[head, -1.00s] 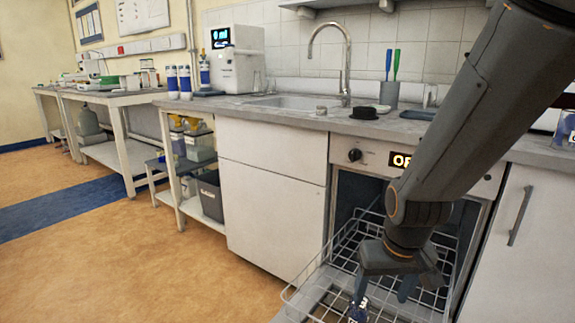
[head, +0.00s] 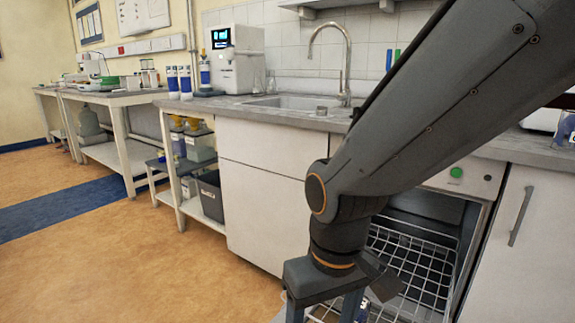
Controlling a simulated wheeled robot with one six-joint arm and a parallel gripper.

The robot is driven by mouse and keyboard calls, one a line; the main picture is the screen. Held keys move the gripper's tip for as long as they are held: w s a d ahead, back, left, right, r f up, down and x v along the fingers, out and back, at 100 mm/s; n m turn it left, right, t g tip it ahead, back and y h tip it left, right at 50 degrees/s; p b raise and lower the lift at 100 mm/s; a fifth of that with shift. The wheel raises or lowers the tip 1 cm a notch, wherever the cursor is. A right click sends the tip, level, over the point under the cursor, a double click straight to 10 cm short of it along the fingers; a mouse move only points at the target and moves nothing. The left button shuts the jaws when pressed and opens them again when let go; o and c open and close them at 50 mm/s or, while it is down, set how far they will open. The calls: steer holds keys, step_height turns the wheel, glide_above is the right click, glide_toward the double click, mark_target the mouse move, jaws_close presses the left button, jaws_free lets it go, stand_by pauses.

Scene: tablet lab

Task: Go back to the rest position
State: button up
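My gripper (head: 324,308) hangs at the bottom edge of the head view, in front of the open dishwasher. Its two fingers are spread apart and point down, and nothing shows between them except rack wires. The fingertips are cut off by the frame edge. My arm reaches down from the upper right and hides part of the counter and the dishwasher front. The wire rack (head: 412,262) is pulled out of the dishwasher under and behind my gripper. A small bluish item shows partly beside the right finger, too hidden to identify.
A white cabinet (head: 262,195) stands left of the dishwasher, below the sink (head: 285,103) and tap (head: 345,60). A cabinet door (head: 520,245) is at right. A side table (head: 125,98) with bottles and equipment stands at left. The floor (head: 150,260) at lower left is clear.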

steer(key=s+d+r+m+p, duration=0.1)
steer(key=d+r+m+p, duration=0.1)
steer(key=d+r+p, duration=0.5)
steer(key=s+d+r+m+p, duration=0.1)
steer(key=d+r+m+p, duration=0.1)
steer(key=d+r+p, duration=0.5)
step_height(320, 180, up, 6)
steer(key=p, duration=1)
steer(key=shift+s+f+m+h, duration=0.15)
steer(key=shift+s+m+h, duration=0.15)
steer(key=shift+s+h, duration=0.1)
steer(key=shift+w, duration=0.1)
